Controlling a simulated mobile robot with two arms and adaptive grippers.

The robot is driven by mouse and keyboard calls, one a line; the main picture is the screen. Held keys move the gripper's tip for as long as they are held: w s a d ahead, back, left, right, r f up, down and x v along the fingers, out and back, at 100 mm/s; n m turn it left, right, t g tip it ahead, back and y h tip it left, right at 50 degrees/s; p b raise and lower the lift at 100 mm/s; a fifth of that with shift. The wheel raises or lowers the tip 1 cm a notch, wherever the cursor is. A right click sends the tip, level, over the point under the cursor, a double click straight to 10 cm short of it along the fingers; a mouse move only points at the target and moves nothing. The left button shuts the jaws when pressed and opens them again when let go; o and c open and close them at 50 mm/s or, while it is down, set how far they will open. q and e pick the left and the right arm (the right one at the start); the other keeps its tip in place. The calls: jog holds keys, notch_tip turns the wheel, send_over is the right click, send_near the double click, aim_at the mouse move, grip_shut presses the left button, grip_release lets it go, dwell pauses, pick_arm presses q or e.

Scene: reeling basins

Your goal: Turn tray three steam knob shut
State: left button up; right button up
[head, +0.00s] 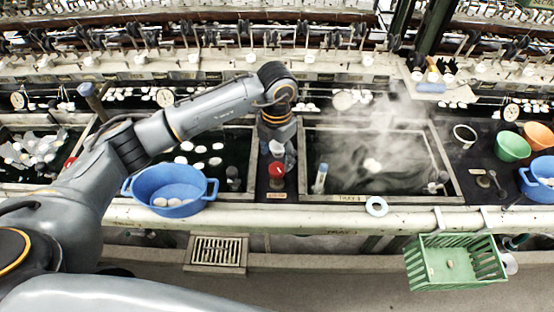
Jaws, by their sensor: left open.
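A red knob (277,169) sits on the dark divider between two basins, above a small orange label. My left gripper (277,157) points down just behind and above this knob, with its fingers open. I cannot tell whether the fingers touch the knob. The basin right of the knob (452,178) holds dark water, with steam rising from its right half and a pale cocoon floating in it. The label on its front edge reads TRAY, but its number is too small to be sure of. Another red knob (69,162) shows at the left, partly hidden by my arm.
A blue two-handled tub (170,183) with cocoons stands on the front ledge. A white ring (376,207) lies on the ledge. A green basket (455,265) hangs at the front right. Green (512,147) and orange (540,134) bowls stand at the right.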

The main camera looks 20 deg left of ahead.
aim_at(277, 168)
pick_arm(q)
jog(key=shift+f+p, duration=0.35)
jog(key=shift+f, duration=1.9)
jog(key=shift+c, duration=0.3)
jog(key=c, duration=1.1)
